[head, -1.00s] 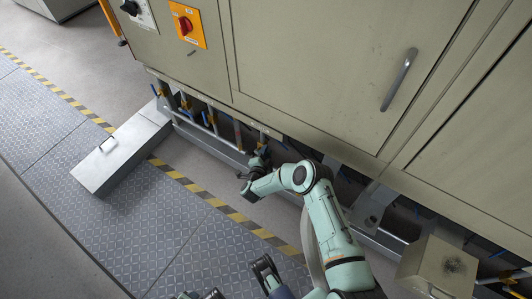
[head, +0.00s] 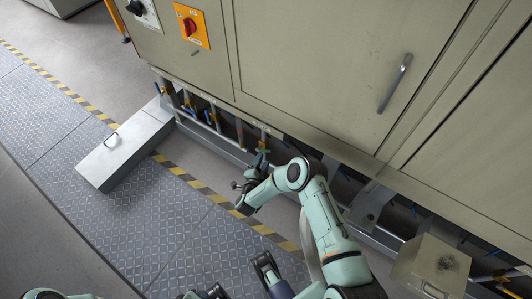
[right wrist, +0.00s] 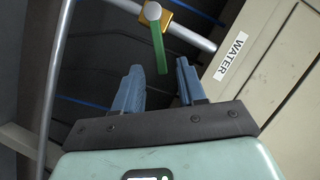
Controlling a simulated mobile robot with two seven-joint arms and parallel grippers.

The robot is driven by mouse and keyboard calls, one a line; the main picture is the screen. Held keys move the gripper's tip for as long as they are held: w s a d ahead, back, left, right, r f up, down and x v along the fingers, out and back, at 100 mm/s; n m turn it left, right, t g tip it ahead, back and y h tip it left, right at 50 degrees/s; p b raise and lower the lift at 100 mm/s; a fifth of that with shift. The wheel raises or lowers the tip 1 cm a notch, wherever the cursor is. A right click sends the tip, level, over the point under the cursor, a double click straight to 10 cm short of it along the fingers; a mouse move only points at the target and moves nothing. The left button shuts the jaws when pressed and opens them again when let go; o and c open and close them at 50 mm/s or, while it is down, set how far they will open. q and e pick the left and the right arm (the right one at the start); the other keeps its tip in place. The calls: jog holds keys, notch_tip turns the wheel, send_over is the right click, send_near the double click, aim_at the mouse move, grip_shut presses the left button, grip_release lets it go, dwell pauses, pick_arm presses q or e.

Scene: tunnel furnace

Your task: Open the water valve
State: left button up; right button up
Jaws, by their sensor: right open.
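The water valve, with a green lever (right wrist: 159,49) and brass body (right wrist: 153,17), sits on a silver pipe in the right wrist view. A WATER label (right wrist: 230,56) is on the panel beside it. The lever hangs toward my right gripper (right wrist: 159,84), which is open; its two blue fingers are on either side of the lever's line, with the lever's end near the fingertips. I cannot tell whether they touch. In the head view, my right gripper (head: 260,163) is under the cabinet edge by the green lever (head: 264,146), partly hidden by its wrist.
The beige cabinet (head: 310,55) overhangs the pipes. Several blue-handled valves (head: 210,116) line the pipes to the left. A grey metal box (head: 127,147) lies on the floor plates, and a beige box (head: 430,268) stands at the lower right. The walkway (head: 130,225) is mostly clear.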

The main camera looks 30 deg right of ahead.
pick_arm(q)
jog(key=shift+s+d+r+g+p, duration=0.2)
jog(key=shift+s+d+r+p, duration=0.1)
jog(key=shift+s+r, duration=0.2)
jog(key=shift+s+d+r+g+p, duration=0.25)
jog(key=shift+s+r, duration=0.15)
jog(key=shift+s, duration=0.2)
pick_arm(e)
jog(key=v, duration=0.6)
jog(key=shift+a, duration=0.1)
